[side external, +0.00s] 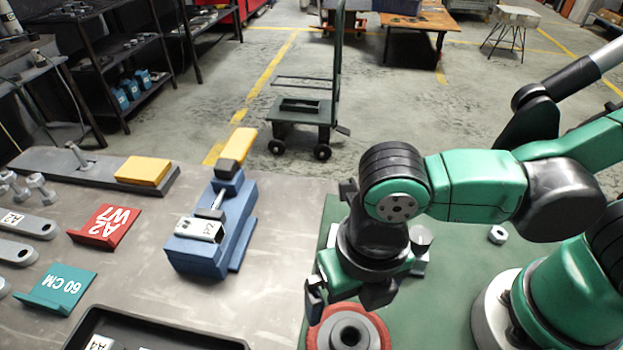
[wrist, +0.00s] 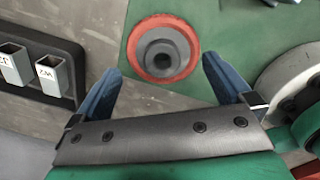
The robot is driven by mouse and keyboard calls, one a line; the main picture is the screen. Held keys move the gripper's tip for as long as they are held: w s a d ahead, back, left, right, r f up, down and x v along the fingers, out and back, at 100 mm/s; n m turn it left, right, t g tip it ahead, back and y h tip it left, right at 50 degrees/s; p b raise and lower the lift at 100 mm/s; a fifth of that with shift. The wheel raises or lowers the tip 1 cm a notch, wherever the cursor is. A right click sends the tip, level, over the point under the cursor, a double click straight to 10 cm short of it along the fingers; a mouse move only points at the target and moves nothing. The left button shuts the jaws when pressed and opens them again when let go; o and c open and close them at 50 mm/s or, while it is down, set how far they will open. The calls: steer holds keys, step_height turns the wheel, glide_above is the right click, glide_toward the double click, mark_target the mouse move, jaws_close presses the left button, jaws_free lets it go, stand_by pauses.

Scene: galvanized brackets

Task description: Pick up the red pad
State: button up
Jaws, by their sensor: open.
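The red pad (side external: 379,327) is round and lies flat on the green mat (side external: 447,290) near the bottom edge of the side view. A dark grey round part with a hole (side external: 350,336) sits in its middle, leaving a red ring showing. In the wrist view the red pad (wrist: 138,44) is at top centre, lying beyond the fingertips. My gripper (side external: 345,296) is open and empty, above the pad in the side view. In the wrist view my gripper (wrist: 162,66) has its two blue fingers spread wide, one toward each side of the pad.
A black tray (side external: 190,336) holding square metal tubes (wrist: 48,74) lies left of the mat. A metal nut (side external: 497,235) lies on the mat.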

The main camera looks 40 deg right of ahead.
mark_target(351, 337)
steer(key=n, duration=0.1)
steer(key=s+n, duration=0.1)
steer(key=n, duration=0.1)
steer(key=shift+s+a+f, duration=0.3)
steer(key=shift+a, duration=0.1)
steer(key=shift+f, duration=2.8)
steer(key=c, duration=1.4)
